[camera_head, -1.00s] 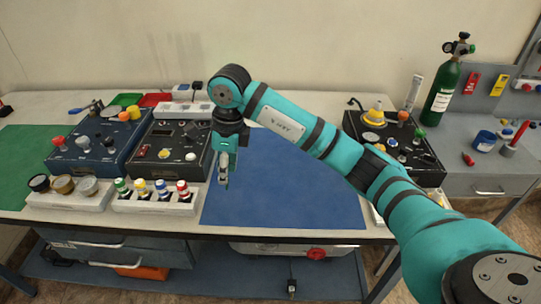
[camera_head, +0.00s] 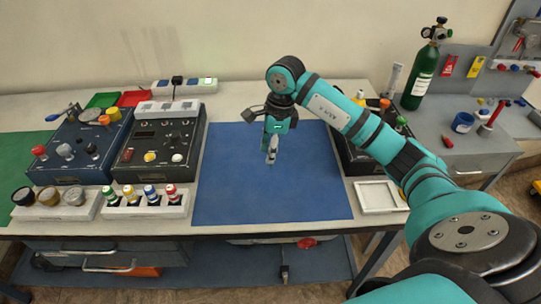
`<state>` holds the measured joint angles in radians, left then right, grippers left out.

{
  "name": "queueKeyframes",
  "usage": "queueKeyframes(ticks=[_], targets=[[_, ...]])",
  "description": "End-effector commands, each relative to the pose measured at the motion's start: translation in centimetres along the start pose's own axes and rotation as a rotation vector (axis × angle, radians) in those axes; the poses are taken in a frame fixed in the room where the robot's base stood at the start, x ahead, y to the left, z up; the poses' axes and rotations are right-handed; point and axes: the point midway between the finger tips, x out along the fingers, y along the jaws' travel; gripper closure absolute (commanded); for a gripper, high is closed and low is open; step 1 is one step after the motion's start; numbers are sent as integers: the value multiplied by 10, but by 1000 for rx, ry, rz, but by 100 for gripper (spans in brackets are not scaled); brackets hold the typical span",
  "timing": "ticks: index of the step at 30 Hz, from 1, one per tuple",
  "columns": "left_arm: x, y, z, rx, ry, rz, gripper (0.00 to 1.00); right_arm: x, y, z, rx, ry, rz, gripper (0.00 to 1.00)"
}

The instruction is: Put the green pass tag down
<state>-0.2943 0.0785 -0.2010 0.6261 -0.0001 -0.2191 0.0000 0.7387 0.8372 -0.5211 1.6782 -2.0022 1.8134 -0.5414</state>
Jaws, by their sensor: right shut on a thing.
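My right gripper (camera_head: 271,157) hangs pointing down over the blue mat (camera_head: 240,200), near the middle of the bench. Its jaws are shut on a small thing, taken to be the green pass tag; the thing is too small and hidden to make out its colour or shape. No green pass tag shows clearly elsewhere. My left gripper is not in view.
Dark control boxes (camera_head: 157,150) and a white rack of coloured-capped vials (camera_head: 146,208) stand left of the mat. Another box (camera_head: 352,160) is partly behind my right arm. A green cylinder (camera_head: 420,75) stands far right, beside red and yellow tags (camera_head: 475,67). The mat is clear.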

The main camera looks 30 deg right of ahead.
Motion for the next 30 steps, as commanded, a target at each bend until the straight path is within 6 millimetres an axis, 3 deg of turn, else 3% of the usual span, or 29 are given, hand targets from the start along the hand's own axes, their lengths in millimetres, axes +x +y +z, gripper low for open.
queueKeyframes(ticks=[3, 8, 19, 20, 25, 30], targets=[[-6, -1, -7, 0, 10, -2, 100, 14, 1, -3, 2, 1, 6, 82], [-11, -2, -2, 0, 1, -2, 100, 32, 1, -5, 1, 1, 2, 82], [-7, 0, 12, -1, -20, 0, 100, 38, 0, -6, 1, 1, 0, 82], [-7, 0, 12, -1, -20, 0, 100, 38, 0, -6, 1, 1, -1, 68], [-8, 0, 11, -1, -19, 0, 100, 36, 0, -6, 1, 1, 0, 46], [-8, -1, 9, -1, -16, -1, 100, 36, 0, -6, 1, 1, 0, 46]])
